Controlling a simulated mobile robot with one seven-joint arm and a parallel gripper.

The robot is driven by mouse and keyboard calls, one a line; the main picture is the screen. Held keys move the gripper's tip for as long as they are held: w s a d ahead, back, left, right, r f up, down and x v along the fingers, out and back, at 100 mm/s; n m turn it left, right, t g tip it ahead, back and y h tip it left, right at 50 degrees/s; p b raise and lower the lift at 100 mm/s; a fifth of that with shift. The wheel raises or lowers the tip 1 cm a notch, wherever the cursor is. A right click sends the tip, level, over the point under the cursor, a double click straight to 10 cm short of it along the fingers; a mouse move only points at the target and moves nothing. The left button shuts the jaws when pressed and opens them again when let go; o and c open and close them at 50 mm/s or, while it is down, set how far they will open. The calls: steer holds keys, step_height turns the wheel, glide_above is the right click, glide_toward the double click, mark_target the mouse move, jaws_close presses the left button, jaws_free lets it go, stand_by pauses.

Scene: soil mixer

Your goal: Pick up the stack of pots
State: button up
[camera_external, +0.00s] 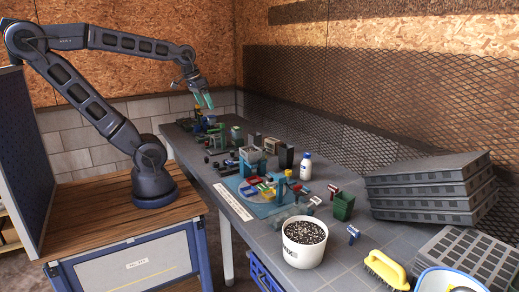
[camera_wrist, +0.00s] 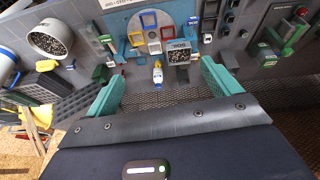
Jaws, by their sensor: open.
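No stack of pots can be named with certainty. A small dark green square container (camera_external: 343,207), possibly the pots, stands on the grey bench right of the blue mat. A green block-like thing, perhaps the same one, shows at left in the wrist view (camera_wrist: 100,73). My gripper (camera_external: 204,100) is raised above the far end of the bench, well away from that container. Its teal fingers are spread wide and empty in the wrist view (camera_wrist: 163,85). The bench lies some way beyond them.
A white bucket of dark soil (camera_external: 304,244) stands at the front. A white bottle (camera_external: 305,167), a blue mat (camera_external: 243,187) with coloured frames and several small machines crowd the middle. Stacked dark trays (camera_external: 425,190) and a yellow brush (camera_external: 386,269) are at right. Mesh wall (camera_external: 380,90) lines the back.

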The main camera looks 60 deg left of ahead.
steer(key=w+d+f+n+g+h, duration=0.1)
steer(key=w+n+g+h, duration=0.3)
steer(key=w, duration=1.1)
steer(key=n+h, duration=0.6)
steer(key=n, duration=0.4)
glide_above(286, 146)
steer(key=s+d, duration=0.2)
steer(key=s, duration=0.8)
step_height(286, 146, down, 17)
steer(key=w+a+f+n+t+h, duration=0.1)
steer(key=w+a+f+n, duration=0.1)
steer(key=w+f, duration=0.1)
steer(key=w+a+f+n+h, duration=0.1)
steer(key=w+a+f, duration=0.1)
steer(key=f, duration=0.4)
steer(key=w+a+f+n+t, duration=0.1)
steer(key=w+a+f+n, duration=0.1)
steer(key=f, duration=0.3)
steer(key=shift+w+a+n+t+h, duration=0.15)
steer(key=shift+w+a+h, duration=0.05)
steer(key=shift+w, duration=0.25)
steer(key=shift+w+a+n+t+h, duration=0.15)
steer(key=shift+w+a+h, duration=0.05)
steer(key=shift+w, duration=0.25)
steer(key=shift+x, duration=3.75)
steer(key=shift+w+r, duration=0.1)
steer(key=shift+r, duration=0.1)
steer(key=c, duration=1.5)
steer(key=shift+o, duration=0.2)
steer(key=shift+r, duration=0.1)
